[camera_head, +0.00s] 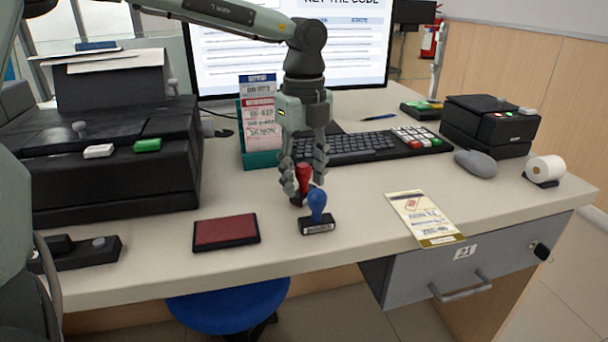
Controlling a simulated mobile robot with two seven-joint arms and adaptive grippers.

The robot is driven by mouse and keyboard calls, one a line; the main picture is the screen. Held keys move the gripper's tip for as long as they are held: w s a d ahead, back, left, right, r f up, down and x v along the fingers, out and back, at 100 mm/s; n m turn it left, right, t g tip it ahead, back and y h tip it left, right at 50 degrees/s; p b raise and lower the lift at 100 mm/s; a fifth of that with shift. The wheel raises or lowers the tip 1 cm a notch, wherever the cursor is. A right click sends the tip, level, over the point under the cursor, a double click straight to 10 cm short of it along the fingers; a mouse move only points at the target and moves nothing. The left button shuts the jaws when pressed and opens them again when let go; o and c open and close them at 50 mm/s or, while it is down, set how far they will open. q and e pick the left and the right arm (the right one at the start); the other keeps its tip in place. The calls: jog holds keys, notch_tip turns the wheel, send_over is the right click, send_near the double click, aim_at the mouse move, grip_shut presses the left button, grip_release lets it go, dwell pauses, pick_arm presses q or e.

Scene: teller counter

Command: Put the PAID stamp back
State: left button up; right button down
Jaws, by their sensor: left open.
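A stamp with a red handle (303,177) stands on the counter in the middle of the view, its base largely hidden. A stamp with a blue handle (317,205) stands just in front of it, with a black base and a pale label too small to read. I cannot tell from lettering which one is PAID. My left gripper (304,184) points down from above, open, with its fingers on either side of the red handle. I cannot tell whether they touch it. A red ink pad (226,231) lies to the left of the stamps. My right gripper is not in view.
A teal slip holder (262,158) and a keyboard (345,148) stand behind the stamps. A black machine (100,180) fills the left. A paper slip (424,217), grey mouse (476,163) and paper roll (546,169) lie right. The counter (360,235) is clear between blue stamp and slip.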

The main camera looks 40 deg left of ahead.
aim_at(304, 166)
pick_arm(q)
jog(key=shift+r, duration=0.1)
jog(key=shift+w+r, duration=0.1)
jog(key=shift+r, duration=0.75)
notch_tip(304, 166, up, 10)
jog(key=shift+f, duration=0.2)
jog(key=shift+r+p, duration=0.3)
jog(key=shift+r, duration=0.1)
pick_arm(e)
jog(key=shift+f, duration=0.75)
